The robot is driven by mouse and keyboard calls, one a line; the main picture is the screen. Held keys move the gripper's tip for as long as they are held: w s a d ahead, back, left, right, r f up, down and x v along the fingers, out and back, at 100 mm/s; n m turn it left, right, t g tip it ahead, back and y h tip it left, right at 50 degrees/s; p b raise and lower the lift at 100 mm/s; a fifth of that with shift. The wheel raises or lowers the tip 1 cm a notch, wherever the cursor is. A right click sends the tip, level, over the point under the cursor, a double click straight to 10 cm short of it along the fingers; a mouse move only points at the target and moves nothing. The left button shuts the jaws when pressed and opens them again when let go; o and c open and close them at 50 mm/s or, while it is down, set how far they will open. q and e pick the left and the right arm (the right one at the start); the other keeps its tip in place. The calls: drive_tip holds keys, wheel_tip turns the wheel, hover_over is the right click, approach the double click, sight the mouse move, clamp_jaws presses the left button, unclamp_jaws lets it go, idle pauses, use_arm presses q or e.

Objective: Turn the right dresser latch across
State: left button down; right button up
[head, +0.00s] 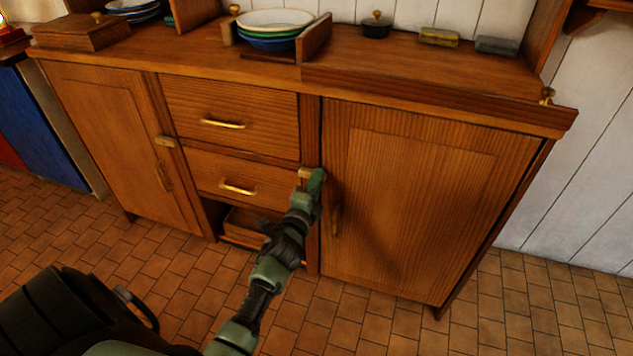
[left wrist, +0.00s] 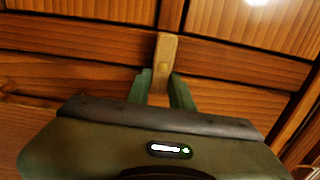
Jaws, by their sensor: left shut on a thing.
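The right dresser latch (head: 304,173) is a small pale wooden bar with a brass-coloured pivot, on the upright between the drawers and the right door (head: 440,210). In the head view its left end shows beside my left gripper (head: 314,178), which covers the rest; it looks roughly level. In the left wrist view the latch (left wrist: 165,55) stands between the two green fingers of my left gripper (left wrist: 160,88), which is shut on it. The right door looks closed. My right gripper is not in view.
The left latch (head: 165,141) lies level by the left door (head: 120,140). Two drawers with brass handles (head: 223,124) are shut. A plate rack (head: 275,30) and small items stand on the dresser top. The tiled floor in front is clear.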

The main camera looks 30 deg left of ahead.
use_arm(q)
drive_tip(key=c, duration=1.2)
unclamp_jaws()
drive_tip(key=shift+c, duration=0.2)
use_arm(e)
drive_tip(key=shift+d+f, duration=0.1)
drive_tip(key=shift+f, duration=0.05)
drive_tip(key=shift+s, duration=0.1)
use_arm(q)
drive_tip(key=v, duration=0.7)
drive_tip(key=shift+s+p, duration=0.4)
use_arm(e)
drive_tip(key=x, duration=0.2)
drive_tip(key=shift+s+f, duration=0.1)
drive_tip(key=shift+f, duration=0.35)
use_arm(q)
drive_tip(key=shift+f, duration=0.1)
